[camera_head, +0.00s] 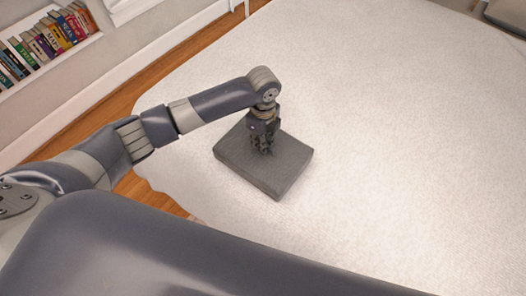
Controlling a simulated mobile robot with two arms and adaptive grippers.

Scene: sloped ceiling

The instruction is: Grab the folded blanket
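The folded blanket (284,170) is a dark grey, flat, square-cornered block. It lies on the white bed cover, near the middle of the head view. My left gripper (264,150) points down over the blanket's upper middle part, with its fingertips at or just above the top surface. I cannot tell whether the fingers touch or pinch the cloth, nor how far apart they are. The gripper hides a small part of the blanket behind it. My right gripper is not in view.
The wide white bed (410,130) is clear to the right of the blanket. A shelf of several books (45,42) is set in the wall at upper left. A strip of wooden floor (150,90) runs between wall and bed. A grey object shows at the top right corner.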

